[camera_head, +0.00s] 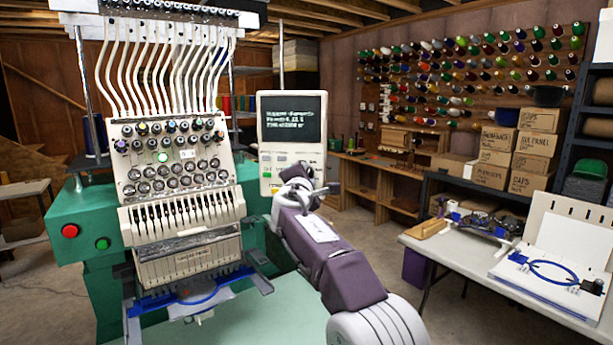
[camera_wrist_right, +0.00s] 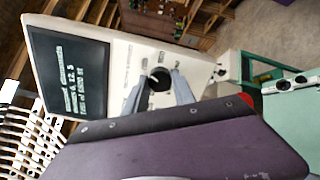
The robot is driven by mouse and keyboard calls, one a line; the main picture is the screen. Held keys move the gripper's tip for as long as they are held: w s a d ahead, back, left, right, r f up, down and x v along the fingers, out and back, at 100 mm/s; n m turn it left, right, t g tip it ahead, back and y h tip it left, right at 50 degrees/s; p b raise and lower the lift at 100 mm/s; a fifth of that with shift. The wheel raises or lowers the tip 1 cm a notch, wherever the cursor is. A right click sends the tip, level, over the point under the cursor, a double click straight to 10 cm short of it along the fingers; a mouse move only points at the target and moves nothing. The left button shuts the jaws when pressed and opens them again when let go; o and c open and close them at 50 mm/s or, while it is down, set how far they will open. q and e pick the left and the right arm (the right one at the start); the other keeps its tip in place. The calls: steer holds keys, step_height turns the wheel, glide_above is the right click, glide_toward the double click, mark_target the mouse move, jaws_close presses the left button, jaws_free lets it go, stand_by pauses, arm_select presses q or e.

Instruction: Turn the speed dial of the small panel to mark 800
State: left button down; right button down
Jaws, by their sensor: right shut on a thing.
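The small panel (camera_head: 290,130) is a white upright box with a dark screen, beside the embroidery machine. In the right wrist view the panel (camera_wrist_right: 120,60) looks tilted, and its black round speed dial (camera_wrist_right: 159,77) sits between my fingertips. My right gripper (camera_head: 296,179) is at the panel's lower part, its two grey fingers (camera_wrist_right: 158,84) shut on the dial from both sides. In the head view the gripper hides the dial. The marks around the dial are too small to read. My left gripper is not in view.
The multi-needle embroidery machine (camera_head: 180,180) stands left of the panel, with a red button (camera_head: 70,231) and a green one. A white table (camera_head: 470,262) with a hoop and tools stands at right. Bare floor lies between that table and the machine.

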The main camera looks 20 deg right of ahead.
steer(key=c, duration=1)
jaws_free()
steer(key=shift+r, duration=0.25)
steer(key=shift+c, duration=0.2)
steer(key=shift+s+f, duration=0.1)
steer(key=b+v, duration=0.4)
steer(key=v, duration=0.5)
